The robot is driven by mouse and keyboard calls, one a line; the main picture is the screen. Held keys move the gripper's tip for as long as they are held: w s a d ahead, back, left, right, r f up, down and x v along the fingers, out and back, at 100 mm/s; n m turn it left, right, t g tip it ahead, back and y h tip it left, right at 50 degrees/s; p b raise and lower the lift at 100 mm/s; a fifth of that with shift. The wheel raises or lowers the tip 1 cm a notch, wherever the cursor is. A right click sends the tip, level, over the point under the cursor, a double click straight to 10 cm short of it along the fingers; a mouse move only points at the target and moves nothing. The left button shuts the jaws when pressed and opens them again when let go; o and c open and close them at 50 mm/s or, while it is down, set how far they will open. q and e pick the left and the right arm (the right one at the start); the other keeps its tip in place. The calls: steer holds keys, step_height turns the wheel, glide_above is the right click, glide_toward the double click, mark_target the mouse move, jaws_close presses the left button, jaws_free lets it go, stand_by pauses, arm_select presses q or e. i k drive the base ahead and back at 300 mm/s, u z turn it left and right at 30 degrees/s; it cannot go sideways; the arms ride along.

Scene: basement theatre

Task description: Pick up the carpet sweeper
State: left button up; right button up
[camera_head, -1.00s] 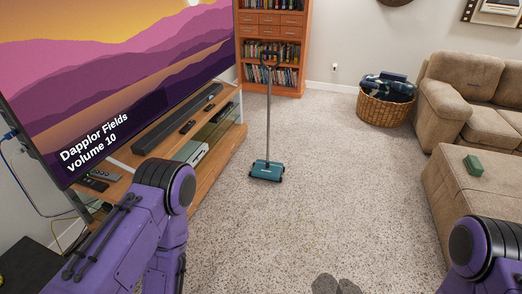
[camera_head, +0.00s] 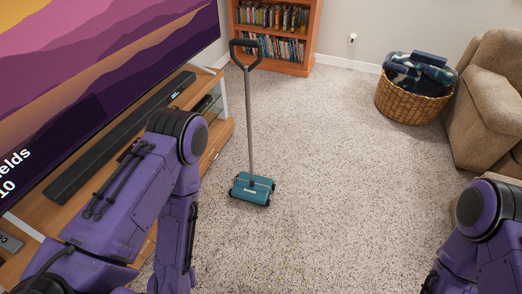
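The carpet sweeper (camera_head: 252,188) stands upright on the carpet ahead of me, a little left of the middle of the head view. It has a teal head, a thin grey pole and a black loop handle (camera_head: 246,44) at the top. Nothing touches it. My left arm comes in from the left and my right arm from the lower right. Both arms are bent downward and their grippers are outside the picture.
A wooden TV stand (camera_head: 217,142) with a large TV (camera_head: 110,70) runs along the left, close to my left arm. A bookshelf (camera_head: 313,30) stands behind the sweeper. A wicker basket (camera_head: 408,106) and a sofa (camera_head: 490,100) are at the right. Carpet right of the sweeper is clear.

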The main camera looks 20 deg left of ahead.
mark_target(251, 188)
steer(key=i, duration=0.85)
steer(key=z, duration=2.2)
steer(key=k, duration=1.4)
steer(key=u, duration=2.15)
steer(key=i, duration=0.35)
steer(key=z, duration=0.05)
